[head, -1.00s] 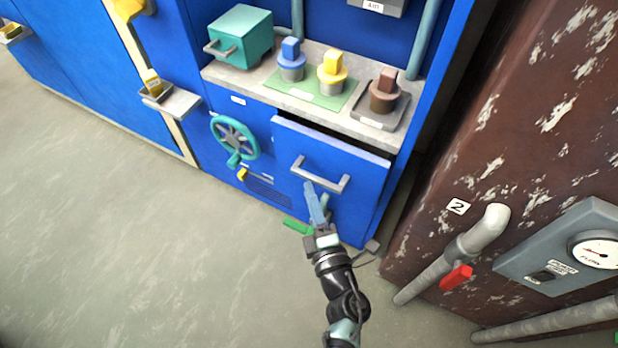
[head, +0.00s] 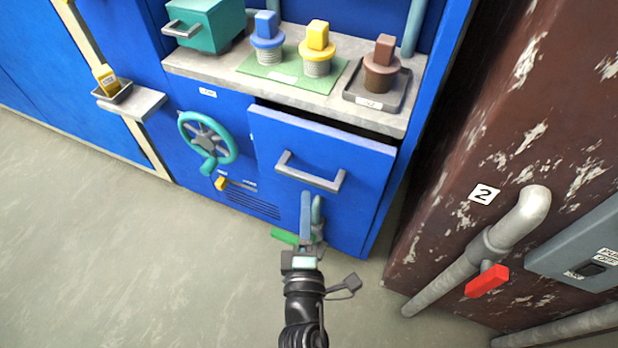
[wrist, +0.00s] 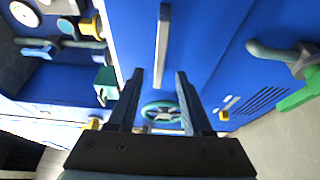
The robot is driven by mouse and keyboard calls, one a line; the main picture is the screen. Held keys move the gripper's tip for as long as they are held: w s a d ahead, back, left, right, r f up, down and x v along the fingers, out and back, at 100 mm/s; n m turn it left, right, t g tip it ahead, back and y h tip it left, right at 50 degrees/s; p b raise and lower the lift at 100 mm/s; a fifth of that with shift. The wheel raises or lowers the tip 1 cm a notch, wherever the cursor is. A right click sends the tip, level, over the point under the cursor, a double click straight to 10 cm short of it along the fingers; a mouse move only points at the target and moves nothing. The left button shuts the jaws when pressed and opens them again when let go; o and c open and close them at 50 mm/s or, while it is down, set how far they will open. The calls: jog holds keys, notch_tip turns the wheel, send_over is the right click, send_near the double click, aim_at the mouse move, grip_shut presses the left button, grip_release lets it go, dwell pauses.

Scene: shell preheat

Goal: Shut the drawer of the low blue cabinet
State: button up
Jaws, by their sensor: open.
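The low blue cabinet's drawer (head: 330,162) stands a little open, with a dark gap along its top edge under the grey counter. Its front carries a grey bar handle (head: 310,178), which also shows in the wrist view (wrist: 162,45). My gripper (head: 311,197) is open and empty, with its fingers in front of the drawer front and just below the handle in the head view. In the wrist view my gripper (wrist: 157,78) has its two fingers apart, with the handle beyond the tips. I cannot tell whether the fingers touch the drawer.
A teal handwheel (head: 207,138) and a yellow lever (head: 221,183) are left of the drawer. A green handle (head: 288,237) sits low beside my gripper. Plugs stand on the counter (head: 215,75). A rusty brown wall with a pipe (head: 480,255) and red valve handle (head: 487,281) bounds the right.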

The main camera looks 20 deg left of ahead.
aim_at(307, 182)
jog(key=b+x, duration=0.1)
jog(key=x, duration=0.7)
grip_shut()
dwell(1.3)
